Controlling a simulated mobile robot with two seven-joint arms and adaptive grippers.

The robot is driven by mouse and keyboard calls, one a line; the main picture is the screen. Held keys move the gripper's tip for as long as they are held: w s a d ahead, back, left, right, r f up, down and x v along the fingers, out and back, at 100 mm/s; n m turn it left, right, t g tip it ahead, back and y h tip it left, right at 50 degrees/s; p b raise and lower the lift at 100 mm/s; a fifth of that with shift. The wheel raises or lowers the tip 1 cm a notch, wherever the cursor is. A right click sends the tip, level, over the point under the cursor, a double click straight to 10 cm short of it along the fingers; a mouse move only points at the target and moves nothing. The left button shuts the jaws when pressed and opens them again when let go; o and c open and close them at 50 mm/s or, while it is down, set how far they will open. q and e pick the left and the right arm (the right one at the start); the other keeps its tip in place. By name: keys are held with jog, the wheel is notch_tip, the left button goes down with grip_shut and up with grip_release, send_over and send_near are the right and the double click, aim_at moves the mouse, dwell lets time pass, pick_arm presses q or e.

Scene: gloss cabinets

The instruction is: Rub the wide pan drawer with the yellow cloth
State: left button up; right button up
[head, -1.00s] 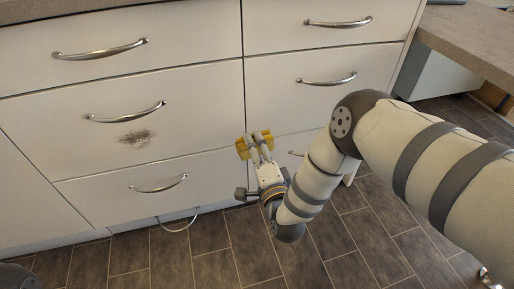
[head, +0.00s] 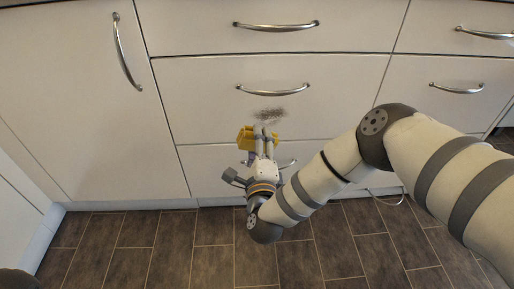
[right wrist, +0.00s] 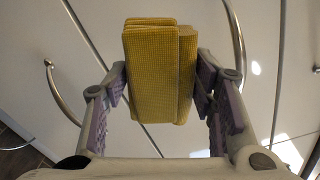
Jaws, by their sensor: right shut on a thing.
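The wide pan drawer (head: 215,98) is a pale glossy front with a bar handle and a dark speckled smudge (head: 270,114) below that handle. My right gripper (head: 259,138) is just below the smudge in the head view. It is shut on the yellow cloth (head: 244,140), a folded, textured pad. The right wrist view shows the cloth (right wrist: 152,75) between the fingers of the right gripper (right wrist: 160,88), with pale fronts and handles behind it. I cannot tell whether the cloth touches the drawer. My left gripper is out of view.
A top drawer handle (head: 276,26) is above, and a tall cabinet door (head: 70,100) with a curved handle is at left. More drawers (head: 440,70) stand at right. The dark tiled floor (head: 120,250) in front is clear.

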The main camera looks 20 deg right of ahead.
aim_at(250, 116)
jog(key=shift+w+a, duration=0.25)
jog(key=shift+a, duration=0.45)
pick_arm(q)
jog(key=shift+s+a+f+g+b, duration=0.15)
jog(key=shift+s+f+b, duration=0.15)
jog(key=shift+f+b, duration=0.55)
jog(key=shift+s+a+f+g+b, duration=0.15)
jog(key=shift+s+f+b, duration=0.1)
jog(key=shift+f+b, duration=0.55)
pick_arm(e)
jog(key=shift+x, duration=3)
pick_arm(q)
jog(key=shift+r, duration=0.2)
pick_arm(e)
jog(key=shift+d+r, duration=0.1)
jog(key=shift+d, duration=0.05)
pick_arm(q)
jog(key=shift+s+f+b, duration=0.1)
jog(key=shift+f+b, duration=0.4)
jog(key=shift+b, duration=0.2)
pick_arm(e)
jog(key=shift+x, duration=0.95)
